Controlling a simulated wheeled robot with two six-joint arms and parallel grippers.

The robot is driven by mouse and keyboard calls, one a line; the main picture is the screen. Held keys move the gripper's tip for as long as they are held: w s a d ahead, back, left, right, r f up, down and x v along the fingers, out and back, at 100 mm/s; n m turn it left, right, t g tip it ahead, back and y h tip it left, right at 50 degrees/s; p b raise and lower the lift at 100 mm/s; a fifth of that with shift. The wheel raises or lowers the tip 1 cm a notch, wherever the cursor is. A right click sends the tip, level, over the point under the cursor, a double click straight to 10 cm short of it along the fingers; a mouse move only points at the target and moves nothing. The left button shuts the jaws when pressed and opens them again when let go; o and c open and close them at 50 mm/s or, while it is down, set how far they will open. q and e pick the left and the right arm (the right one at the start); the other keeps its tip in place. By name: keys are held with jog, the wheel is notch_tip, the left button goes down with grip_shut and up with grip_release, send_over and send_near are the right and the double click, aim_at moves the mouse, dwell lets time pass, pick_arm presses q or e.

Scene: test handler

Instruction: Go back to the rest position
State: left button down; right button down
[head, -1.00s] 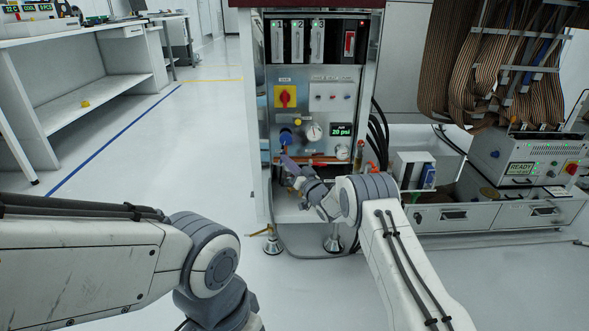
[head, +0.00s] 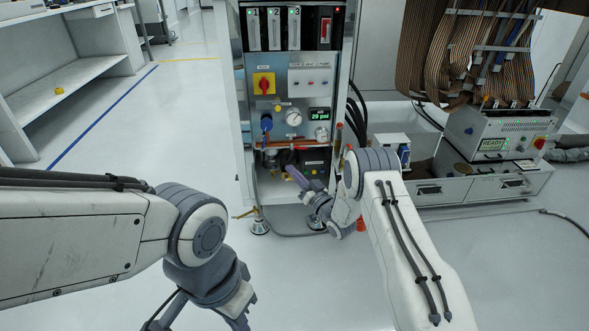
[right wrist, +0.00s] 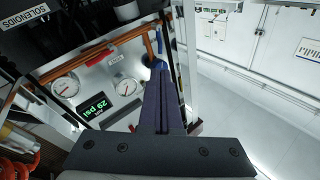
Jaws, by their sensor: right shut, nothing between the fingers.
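My right gripper (head: 294,174) is in front of the lower open bay of the test cabinet (head: 234,110), pointing up and left toward it. Its purple fingers are shut together with nothing between them. In the right wrist view the shut fingers (right wrist: 164,98) reach toward the cabinet's gauge panel (right wrist: 128,68); whether they touch anything there cannot be told. My left arm (head: 75,245) comes in from the left and bends down at its grey joint. Its gripper fingers are below the picture's edge.
The cabinet carries a red-and-yellow rotary switch (head: 264,84), a blue knob (head: 266,123) and a pressure display (head: 319,114). A console reading READY (head: 492,143) stands at the right on a drawer unit (head: 480,188). A white bench (head: 70,85) is at the left. The floor between is clear.

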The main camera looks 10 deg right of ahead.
jog(key=shift+s+d+f, duration=0.1)
jog(key=shift+s, duration=0.25)
jog(key=shift+w, duration=0.1)
